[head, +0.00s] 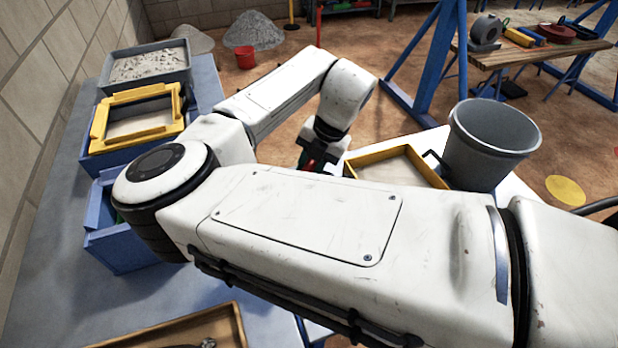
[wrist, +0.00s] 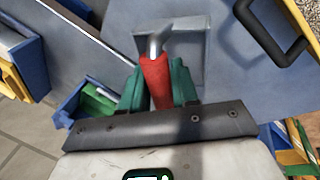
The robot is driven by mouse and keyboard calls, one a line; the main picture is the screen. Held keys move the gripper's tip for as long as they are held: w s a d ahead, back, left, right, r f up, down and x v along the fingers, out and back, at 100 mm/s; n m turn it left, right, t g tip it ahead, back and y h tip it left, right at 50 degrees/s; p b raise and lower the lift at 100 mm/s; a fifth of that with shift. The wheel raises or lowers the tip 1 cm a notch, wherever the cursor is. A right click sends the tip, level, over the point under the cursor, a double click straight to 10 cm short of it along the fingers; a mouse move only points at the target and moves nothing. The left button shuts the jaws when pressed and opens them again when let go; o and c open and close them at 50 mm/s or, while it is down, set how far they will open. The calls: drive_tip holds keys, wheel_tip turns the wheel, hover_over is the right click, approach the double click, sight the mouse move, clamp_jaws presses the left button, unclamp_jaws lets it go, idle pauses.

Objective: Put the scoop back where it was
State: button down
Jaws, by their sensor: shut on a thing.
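My gripper (wrist: 157,84) is shut on the red handle of the scoop (wrist: 185,50) in the wrist view, with a green finger on each side. The scoop's grey metal pan points away from the gripper, above or on a blue-grey surface; I cannot tell whether it touches. In the head view, my gripper (head: 315,163) is largely hidden behind my arm. Only a bit of red handle shows there, beside a yellow-rimmed tray (head: 432,173); the pan is hidden.
A grey bucket (head: 490,145) stands right of the yellow-rimmed tray. Along the left bench (head: 60,250) are a grey tray of gravel (head: 150,66), a yellow-framed blue box (head: 140,118) and a blue bin (head: 115,240). A brown tray (head: 180,335) lies at the bottom. A red bucket (head: 245,57) stands behind.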

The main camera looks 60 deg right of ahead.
drive_tip(key=shift+s+f, duration=0.1)
drive_tip(key=shift+f, duration=1.95)
drive_tip(key=shift+f, duration=0.15)
drive_tip(key=c, duration=0.8)
unclamp_jaws()
drive_tip(key=shift+c, duration=0.2)
drive_tip(key=v, duration=1.2)
